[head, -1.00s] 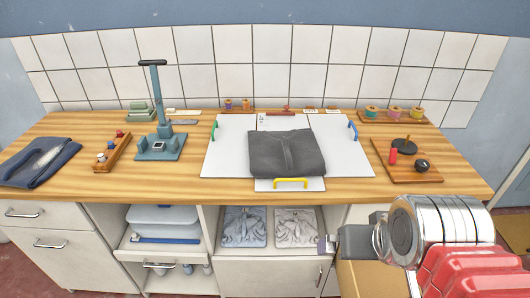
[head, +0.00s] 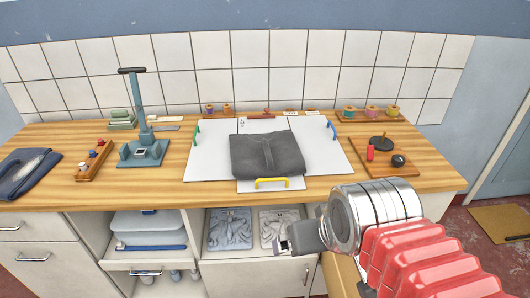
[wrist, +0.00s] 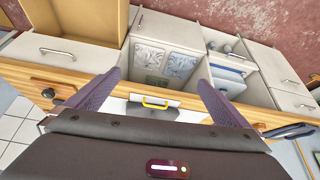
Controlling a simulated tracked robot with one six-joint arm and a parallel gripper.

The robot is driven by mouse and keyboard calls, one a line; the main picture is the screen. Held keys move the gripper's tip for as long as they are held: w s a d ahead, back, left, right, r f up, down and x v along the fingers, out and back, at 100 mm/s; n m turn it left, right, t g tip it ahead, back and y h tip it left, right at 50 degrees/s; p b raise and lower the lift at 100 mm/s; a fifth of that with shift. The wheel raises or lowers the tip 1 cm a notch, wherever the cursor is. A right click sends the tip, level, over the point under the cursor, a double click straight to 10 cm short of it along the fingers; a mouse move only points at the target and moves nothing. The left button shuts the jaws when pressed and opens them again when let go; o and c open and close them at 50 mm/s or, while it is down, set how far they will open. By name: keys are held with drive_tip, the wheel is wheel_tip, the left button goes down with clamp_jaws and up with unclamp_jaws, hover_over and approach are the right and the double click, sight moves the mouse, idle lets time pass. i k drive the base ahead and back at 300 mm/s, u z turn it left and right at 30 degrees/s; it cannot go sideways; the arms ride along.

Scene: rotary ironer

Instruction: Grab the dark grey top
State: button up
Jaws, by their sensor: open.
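The dark grey top (head: 267,154) lies folded on the white folding board (head: 211,166) in the middle of the wooden bench. A yellow handle (head: 271,183) is at the board's front edge, also seen in the wrist view (wrist: 155,103). My gripper (head: 284,246) is open and empty, in front of the bench and lower than its top, to the front right of the garment. In the wrist view, my gripper's two fingers (wrist: 158,82) are spread apart, with cabinet shelves beyond them.
A teal press stand (head: 145,150) and a wooden block with knobs (head: 94,161) stand left of the board. A small wooden board (head: 384,163) with a red item and dark knobs is on the right. Folded navy cloth (head: 28,173) lies far left. Open shelves (head: 230,230) are below.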

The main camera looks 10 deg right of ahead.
sight(275, 154)
drive_tip(key=u, duration=0.05)
drive_tip(key=k, duration=0.5)
drive_tip(key=u, duration=1.3)
drive_tip(key=i, duration=1.45)
drive_tip(key=z, duration=0.2)
